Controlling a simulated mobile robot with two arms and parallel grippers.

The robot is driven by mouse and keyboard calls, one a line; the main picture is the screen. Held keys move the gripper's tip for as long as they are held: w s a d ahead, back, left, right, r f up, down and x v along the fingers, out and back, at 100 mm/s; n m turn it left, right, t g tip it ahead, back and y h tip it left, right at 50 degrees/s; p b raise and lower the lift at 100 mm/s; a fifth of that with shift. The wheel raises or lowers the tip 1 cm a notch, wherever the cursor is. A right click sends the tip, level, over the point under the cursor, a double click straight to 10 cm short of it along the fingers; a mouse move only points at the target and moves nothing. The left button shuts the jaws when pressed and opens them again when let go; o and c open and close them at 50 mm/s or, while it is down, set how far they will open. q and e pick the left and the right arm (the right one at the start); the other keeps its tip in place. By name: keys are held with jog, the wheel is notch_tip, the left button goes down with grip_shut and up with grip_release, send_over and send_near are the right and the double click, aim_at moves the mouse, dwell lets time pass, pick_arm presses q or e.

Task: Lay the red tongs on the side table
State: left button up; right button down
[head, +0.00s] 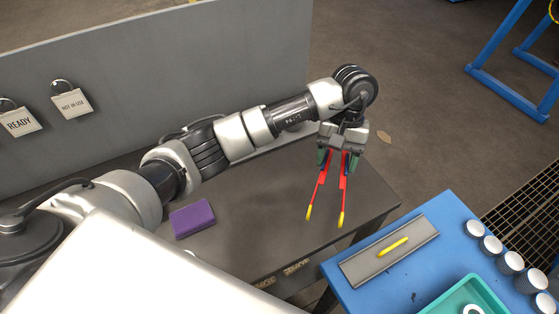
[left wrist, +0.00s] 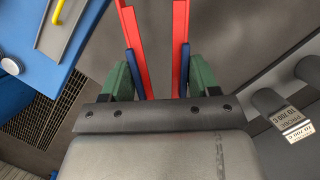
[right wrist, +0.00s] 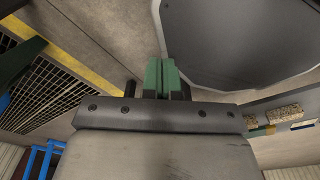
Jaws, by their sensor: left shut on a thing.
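The red tongs (head: 344,182) have two long red arms with yellow ends and blue parts near the grip. My left gripper (head: 337,158) is shut on them, its green fingers on the outside of the two arms. The tongs (left wrist: 131,45) also show between the fingers in the left wrist view. In the head view they appear over the right part of a dark grey table (head: 260,225), yellow ends toward the front. I cannot tell how high they are above it. My right gripper (right wrist: 162,78) shows only in the right wrist view, fingers together with nothing between them.
A purple block (head: 193,219) lies on the grey table's left part. A blue table (head: 350,298) at the right bears a grey tray (head: 365,267) with a yellow stick, several white-topped cylinders and a teal tray (head: 440,304). A grey panel (head: 200,60) stands behind.

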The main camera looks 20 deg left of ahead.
pick_arm(q)
jog(key=p, duration=0.3)
send_over(290, 192)
jog(key=w, duration=0.1)
jog(key=f, duration=0.5)
jog(key=shift+w+d, duration=0.15)
jog(key=shift+d, duration=0.05)
jog(key=shift+a+f, duration=0.25)
jog(key=shift+f, duration=0.3)
notch_tip(290, 192, down, 3)
jog(key=shift+f+p, duration=0.15)
jog(key=shift+p, duration=0.6)
jog(key=shift+f, duration=0.2)
jog(key=shift+o, duration=0.7)
jog(key=o, duration=0.5)
jog(key=shift+c, duration=0.2)
pick_arm(e)
jog(key=r, duration=0.1)
jog(key=w+r, duration=0.1)
jog(key=r, duration=0.1)
jog(key=w+r, duration=0.1)
jog(key=r, duration=0.1)
jog(key=shift+w+r, duration=0.1)
jog(key=shift+w, duration=0.1)
